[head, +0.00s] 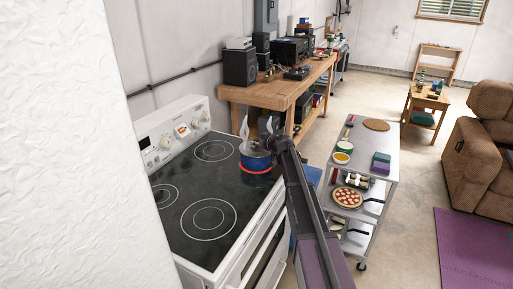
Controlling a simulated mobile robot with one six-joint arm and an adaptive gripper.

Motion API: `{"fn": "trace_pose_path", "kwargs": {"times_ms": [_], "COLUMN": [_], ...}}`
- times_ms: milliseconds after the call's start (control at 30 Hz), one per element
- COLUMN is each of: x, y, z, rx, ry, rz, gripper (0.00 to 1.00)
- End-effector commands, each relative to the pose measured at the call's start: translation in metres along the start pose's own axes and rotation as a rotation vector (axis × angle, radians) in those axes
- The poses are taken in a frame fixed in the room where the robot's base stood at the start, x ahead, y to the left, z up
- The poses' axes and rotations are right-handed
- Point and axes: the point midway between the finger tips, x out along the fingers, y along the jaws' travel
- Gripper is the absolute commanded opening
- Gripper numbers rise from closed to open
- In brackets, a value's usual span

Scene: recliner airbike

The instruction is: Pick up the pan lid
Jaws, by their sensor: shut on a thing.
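A blue pan (255,162) stands on the glowing red burner at the right rear of the stove top. My gripper (268,138) comes in from the right and is at the top of the pan. It is shut on the pan lid (252,149), which looks grey and is small and partly hidden by my gripper. The lid is at or just above the pan's rim; I cannot tell whether it touches. White steam rises around it.
The white stove (206,219) has other unlit burners. A metal cart (388,147) with food and pans stands to the right. A wooden workbench (262,95) with speakers is behind. A white wall blocks the left. Open floor lies beyond the cart.

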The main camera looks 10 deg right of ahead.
Motion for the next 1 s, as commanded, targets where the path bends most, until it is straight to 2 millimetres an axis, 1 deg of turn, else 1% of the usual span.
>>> {"fn": "trace_pose_path", "kwargs": {"times_ms": [267,467,667,833,900,1000], "x": [-0.001,-0.004,-0.01,-0.016,-0.033,-0.055], "y": [0.0,0.0,0.0,0.0,0.005,0.013], "z": [-0.002,-0.009,-0.023,-0.039,-0.027,-0.021], "rx": [0.0,0.0,0.0,0.0,0.002,0.001], "ry": [0.0,0.0,0.0,0.0,0.0,0.0], "rz": [0.0,0.0,0.0,0.0,0.002,0.003], "gripper": [0.0,0.0,0.0,0.0,0.0,0.0]}}
